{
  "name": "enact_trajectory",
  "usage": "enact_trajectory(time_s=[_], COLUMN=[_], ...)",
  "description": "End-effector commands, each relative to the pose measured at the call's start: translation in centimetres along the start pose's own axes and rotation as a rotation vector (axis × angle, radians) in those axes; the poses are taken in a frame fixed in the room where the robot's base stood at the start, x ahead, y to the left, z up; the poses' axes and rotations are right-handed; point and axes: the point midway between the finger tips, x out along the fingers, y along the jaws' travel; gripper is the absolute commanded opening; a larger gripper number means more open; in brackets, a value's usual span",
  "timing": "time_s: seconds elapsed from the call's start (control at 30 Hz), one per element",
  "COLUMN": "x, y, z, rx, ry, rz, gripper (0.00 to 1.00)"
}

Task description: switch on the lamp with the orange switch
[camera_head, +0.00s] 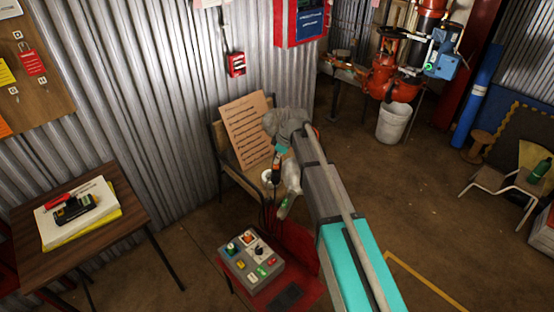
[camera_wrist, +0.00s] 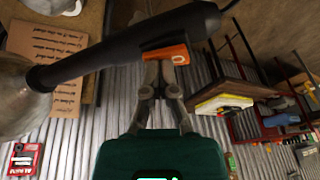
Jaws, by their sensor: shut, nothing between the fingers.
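The lamp (camera_wrist: 115,48) fills the upper part of the wrist view. It has a long black handle, a greyish globe (camera_wrist: 14,92) at the left end and a cable leaving at the upper right. The globe looks unlit. The orange switch (camera_wrist: 167,54) sits on the handle's side facing my gripper. My gripper (camera_wrist: 160,68) is shut and empty, with its fingertips right at the switch. The tips overlap its lower edge in the picture, so I cannot tell whether they touch it. In the head view, my arm's links crowd this spot and the contact is hidden.
A text board (camera_head: 247,131) leans on a chair by the corrugated wall. A control box (camera_head: 251,262) with coloured buttons stands on a red stand below my arm. A wooden table (camera_head: 110,232) with books is at the left. Open floor lies to the right.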

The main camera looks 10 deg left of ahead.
Motion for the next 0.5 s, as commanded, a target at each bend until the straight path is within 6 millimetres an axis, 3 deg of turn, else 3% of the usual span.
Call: enact_trajectory(time_s=[0.5], x=[0.4], y=[-2.4], z=[-0.8], rx=[-0.012], ry=[0.003], rz=[-0.014], gripper=[0.00])
